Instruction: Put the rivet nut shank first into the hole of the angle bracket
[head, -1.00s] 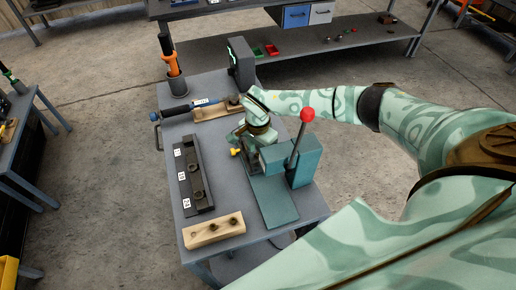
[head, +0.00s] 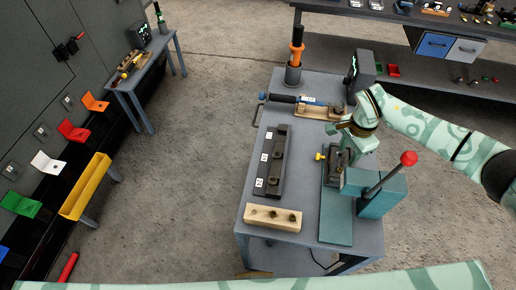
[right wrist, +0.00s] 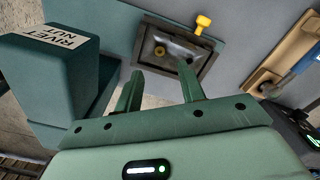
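The angle bracket appears as a grey metal piece (right wrist: 151,35) in a dark clamp fixture (right wrist: 206,66) with a yellow thumbscrew (right wrist: 203,23). A brass-coloured round piece (right wrist: 160,50) shows on it, apparently the rivet nut at the hole; I cannot tell how deep it sits. In the head view the fixture (head: 337,158) is at the teal press (head: 383,190). My right gripper (head: 352,140) is just above and beside the fixture. In the right wrist view its fingers (right wrist: 161,80) stand apart with nothing between them. My left gripper is out of view.
The press has a red-knobbed lever (head: 408,158) and a "RIVET NUT" label (right wrist: 68,38). A labelled black rack (head: 270,165), a wooden block with holes (head: 272,217) and a blue-handled tool (head: 282,98) occupy the table. A dark screen stand (head: 363,68) stands behind the gripper.

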